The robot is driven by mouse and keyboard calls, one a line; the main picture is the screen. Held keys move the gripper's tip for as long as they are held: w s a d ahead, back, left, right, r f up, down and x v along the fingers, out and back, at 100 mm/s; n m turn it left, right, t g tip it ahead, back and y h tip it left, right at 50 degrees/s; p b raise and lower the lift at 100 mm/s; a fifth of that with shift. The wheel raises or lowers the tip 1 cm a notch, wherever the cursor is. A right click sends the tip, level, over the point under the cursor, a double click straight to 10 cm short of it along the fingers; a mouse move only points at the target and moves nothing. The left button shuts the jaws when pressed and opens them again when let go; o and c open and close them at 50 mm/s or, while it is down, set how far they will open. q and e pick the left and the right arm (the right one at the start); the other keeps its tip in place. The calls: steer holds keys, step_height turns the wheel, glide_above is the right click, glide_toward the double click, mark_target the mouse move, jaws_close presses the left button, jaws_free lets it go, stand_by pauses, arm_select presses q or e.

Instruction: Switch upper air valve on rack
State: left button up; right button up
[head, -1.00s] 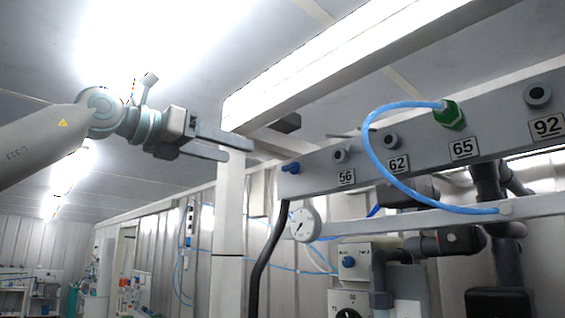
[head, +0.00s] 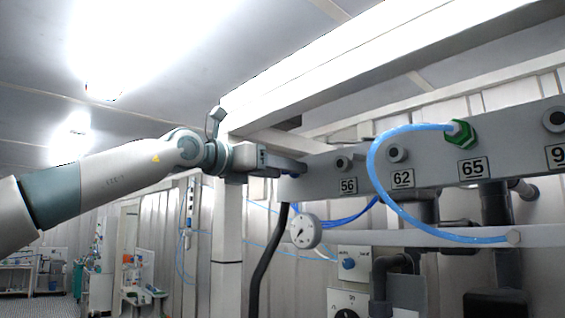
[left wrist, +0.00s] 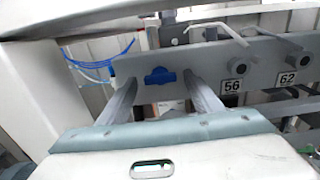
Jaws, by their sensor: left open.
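The upper air valve is a small blue handle (left wrist: 160,76) on the left end of the grey rack bar, lying roughly crosswise in the left wrist view. In the head view my gripper hides it. My left gripper (head: 290,168) reaches in from the left to the bar's left end. In the left wrist view its two fingers (left wrist: 161,84) are open, one to each side of the blue handle, with a gap on both sides. I cannot tell how deep the fingertips reach around it. My right gripper is in neither view.
The rack bar (head: 322,187) carries grey ports labelled 56, 62 and 65, with a green fitting (head: 459,132) and a looping blue hose (head: 373,165). Below are a round gauge (head: 305,231), a black hose (head: 266,262) and a blue knob (head: 348,264). A white post (head: 227,240) stands left.

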arm_select(q)
steer(key=shift+d, duration=0.1)
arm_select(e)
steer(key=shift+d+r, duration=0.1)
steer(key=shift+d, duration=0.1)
arm_select(q)
steer(key=c, duration=1.1)
steer(key=shift+o, duration=0.2)
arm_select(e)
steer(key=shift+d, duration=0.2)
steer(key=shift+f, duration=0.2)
